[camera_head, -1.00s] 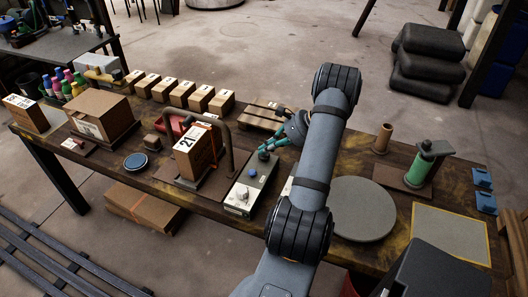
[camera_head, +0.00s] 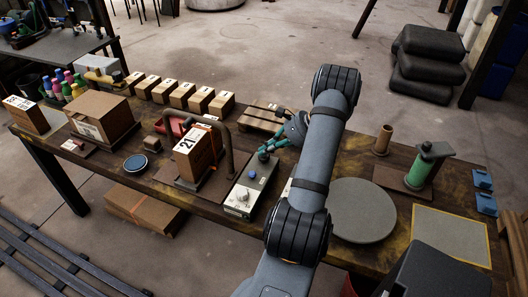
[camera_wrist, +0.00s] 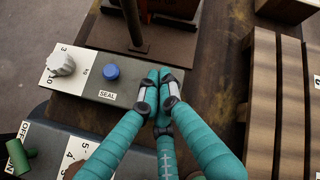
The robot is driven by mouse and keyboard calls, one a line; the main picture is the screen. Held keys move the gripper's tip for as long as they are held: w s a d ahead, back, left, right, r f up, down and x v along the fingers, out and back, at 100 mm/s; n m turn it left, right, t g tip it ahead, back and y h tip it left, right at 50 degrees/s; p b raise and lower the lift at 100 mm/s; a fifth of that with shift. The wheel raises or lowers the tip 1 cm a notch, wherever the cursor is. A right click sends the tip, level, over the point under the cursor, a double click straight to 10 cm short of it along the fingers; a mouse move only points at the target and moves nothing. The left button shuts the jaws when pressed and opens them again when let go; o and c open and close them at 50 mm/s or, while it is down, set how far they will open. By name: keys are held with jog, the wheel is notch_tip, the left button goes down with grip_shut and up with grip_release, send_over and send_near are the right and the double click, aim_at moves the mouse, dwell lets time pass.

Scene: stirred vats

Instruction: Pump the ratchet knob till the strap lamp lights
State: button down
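A control box (camera_head: 240,205) stands at the table's front, beside the arched strapping frame (camera_head: 230,146) around a carton marked 21 (camera_head: 193,160). It carries a pale ridged knob (camera_wrist: 60,63) on a white numbered scale and a blue button (camera_wrist: 111,71) above a SEAL label. The knob also shows in the head view (camera_head: 243,195). My gripper (camera_wrist: 160,76) is over the box's other end, past the blue button and apart from the pale knob. Its teal fingers are together at the tips, with nothing visible between them. The fingers hide that end of the box. I cannot make out a lit lamp.
A wooden pallet (camera_head: 262,116) lies beyond my gripper. A round grey disc (camera_head: 362,210) and a green spool (camera_head: 418,174) are to the right. Small cartons (camera_head: 182,94) line the back edge. A lower-left panel with an OFF scale (camera_wrist: 20,140) shows in the wrist view.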

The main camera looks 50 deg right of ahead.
jog(key=shift+r+p, duration=0.6)
jog(key=shift+r, duration=0.65)
jog(key=shift+r+p, duration=1.65)
jog(key=shift+r, duration=0.85)
jog(key=c, duration=2.5)
grip_release()
jog(key=shift+c, duration=0.2)
notch_tip(320, 180, up, 4)
jog(key=p, duration=0.2)
jog(key=shift+p, duration=0.3)
grip_shut()
jog(key=shift+f, duration=0.2)
jog(key=shift+f+b, duration=0.2)
jog(key=shift+b, duration=0.1)
jog(key=b, duration=0.6)
send_over(266, 156)
notch_tip(266, 156, down, 8)
jog(key=shift+f, duration=0.25)
